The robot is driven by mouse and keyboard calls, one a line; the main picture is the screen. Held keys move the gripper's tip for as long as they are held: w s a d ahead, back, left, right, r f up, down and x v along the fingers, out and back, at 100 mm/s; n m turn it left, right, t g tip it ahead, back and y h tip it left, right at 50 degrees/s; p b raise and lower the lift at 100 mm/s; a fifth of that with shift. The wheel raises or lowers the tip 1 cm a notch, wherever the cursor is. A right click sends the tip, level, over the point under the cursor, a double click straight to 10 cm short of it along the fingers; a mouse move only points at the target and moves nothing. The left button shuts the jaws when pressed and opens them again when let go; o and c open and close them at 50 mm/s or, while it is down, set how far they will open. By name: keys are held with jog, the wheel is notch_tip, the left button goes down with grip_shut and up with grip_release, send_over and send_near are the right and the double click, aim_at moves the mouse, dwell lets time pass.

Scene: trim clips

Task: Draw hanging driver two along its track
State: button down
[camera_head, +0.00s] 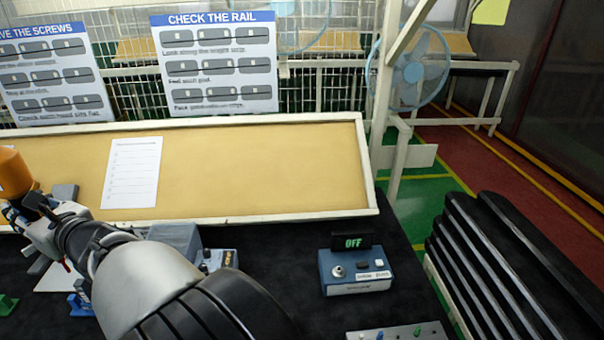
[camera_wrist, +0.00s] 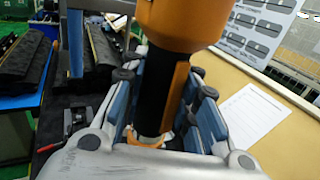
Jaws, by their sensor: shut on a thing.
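One hanging driver, orange with a black grip section, shows large in the wrist view (camera_wrist: 183,22). In the head view its orange top (camera_head: 14,172) stands at the left edge, partly cut off. My gripper (camera_wrist: 162,105) is shut around the driver's black section, with blue-padded fingers on both sides. In the head view my gripper (camera_head: 22,212) is at the far left, just below the orange part. The driver looks roughly upright, with a slight tilt in the wrist view. I cannot read a number on it. Its overhead track is not clearly visible.
A tan board with a white frame (camera_head: 300,215) and a paper sheet (camera_head: 132,172) lies behind the black bench. A blue box reading OFF (camera_head: 355,270) sits right of my arm. A pegged plate (camera_head: 390,333) is at the front edge. Black ribbed parts (camera_head: 490,265) stand right.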

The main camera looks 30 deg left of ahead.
jog(key=c, duration=1.2)
grip_release()
jog(key=shift+f, duration=0.2)
jog(key=shift+w+d+r, duration=0.1)
jog(key=shift+w+d, duration=0.05)
jog(key=shift+d, duration=1.75)
jog(key=shift+w+d, duration=0.1)
jog(key=shift+d, duration=1.8)
jog(key=shift+w, duration=0.1)
